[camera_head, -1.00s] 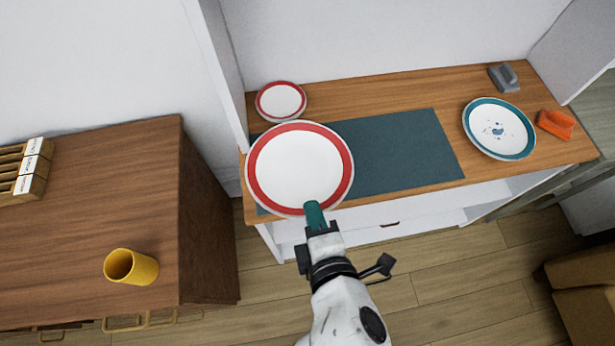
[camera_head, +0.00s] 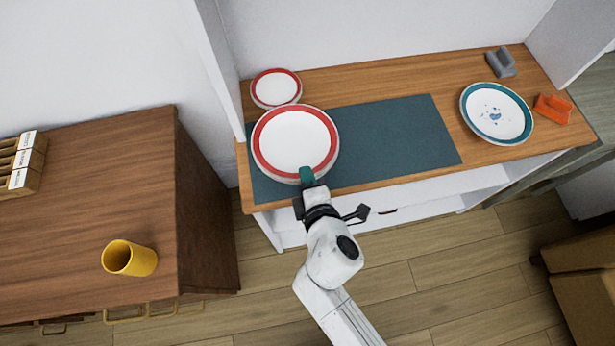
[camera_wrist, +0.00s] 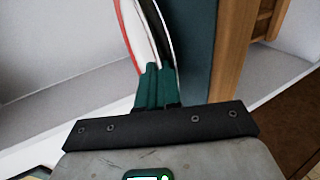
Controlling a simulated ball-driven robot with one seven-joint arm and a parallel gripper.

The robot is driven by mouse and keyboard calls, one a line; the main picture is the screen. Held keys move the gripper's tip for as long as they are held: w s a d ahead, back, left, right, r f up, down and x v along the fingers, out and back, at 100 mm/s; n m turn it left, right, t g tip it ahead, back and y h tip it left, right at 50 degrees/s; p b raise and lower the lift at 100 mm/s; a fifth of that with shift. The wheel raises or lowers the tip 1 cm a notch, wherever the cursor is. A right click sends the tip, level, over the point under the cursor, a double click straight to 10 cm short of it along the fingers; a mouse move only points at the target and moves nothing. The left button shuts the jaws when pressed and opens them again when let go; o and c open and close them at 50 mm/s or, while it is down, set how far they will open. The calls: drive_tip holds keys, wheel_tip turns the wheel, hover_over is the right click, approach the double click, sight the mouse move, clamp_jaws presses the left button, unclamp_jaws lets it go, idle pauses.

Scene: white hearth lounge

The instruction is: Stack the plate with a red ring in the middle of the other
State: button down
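A large white plate with a red ring (camera_head: 296,140) is over the left part of the teal mat, close to level. My gripper (camera_head: 306,177) is at its near rim, with green fingers closed on that rim. In the wrist view the plate (camera_wrist: 136,30) shows edge-on, its rim running down between the fingers (camera_wrist: 157,88). I cannot tell whether its underside touches the mat. A smaller red-ringed plate (camera_head: 276,88) lies behind it at the back left. A white plate with a teal ring and blue marks in the middle (camera_head: 496,114) lies at the right on the counter.
The wooden counter (camera_head: 400,76) carries the teal mat (camera_head: 400,143), whose middle and right are clear. A grey object (camera_head: 501,63) and an orange object (camera_head: 552,109) stand near the teal-ringed plate. A brown cabinet (camera_head: 90,215) with a yellow cup (camera_head: 130,258) is at left.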

drive_tip(key=shift+s+f, duration=0.1)
drive_tip(key=shift+f, duration=0.2)
drive_tip(key=c, duration=1.3)
unclamp_jaws()
drive_tip(key=shift+f, duration=0.15)
drive_tip(key=shift+c, duration=0.2)
drive_tip(key=shift+s, duration=0.15)
drive_tip(key=v, duration=1.2)
drive_tip(key=shift+r, duration=0.25)
drive_tip(key=shift+w+d, duration=0.1)
drive_tip(key=shift+w, duration=0.1)
